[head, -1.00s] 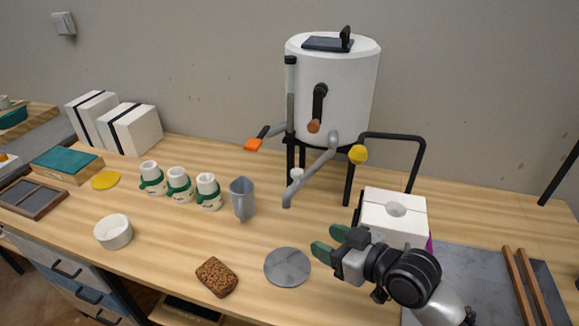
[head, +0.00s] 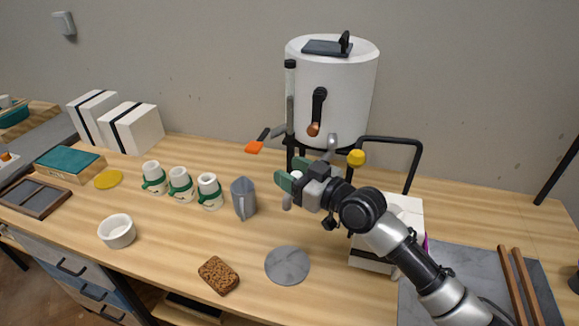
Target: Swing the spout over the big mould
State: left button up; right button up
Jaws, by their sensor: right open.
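The white slip tank (head: 331,90) stands on black legs at the back of the bench. Its grey spout (head: 333,143) is partly hidden behind my right gripper; its lower end shows just below the fingers, left of the big mould. My right gripper (head: 291,173) is open, its green-padded fingers pointing left, in front of the spout; I cannot tell whether they touch it. A yellow knob (head: 356,158) shows just above the gripper's wrist. My left gripper is out of view.
A grey jug (head: 243,198) stands left of the spout, beside several small white moulds with green bands (head: 181,185). A grey disc (head: 287,265), a brown sponge (head: 218,275) and a white bowl (head: 117,231) lie in front. A black bar (head: 392,139) rises behind the big mould.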

jog(key=shift+w+a, duration=0.25)
jog(key=shift+a, duration=0.05)
jog(key=shift+c, duration=0.5)
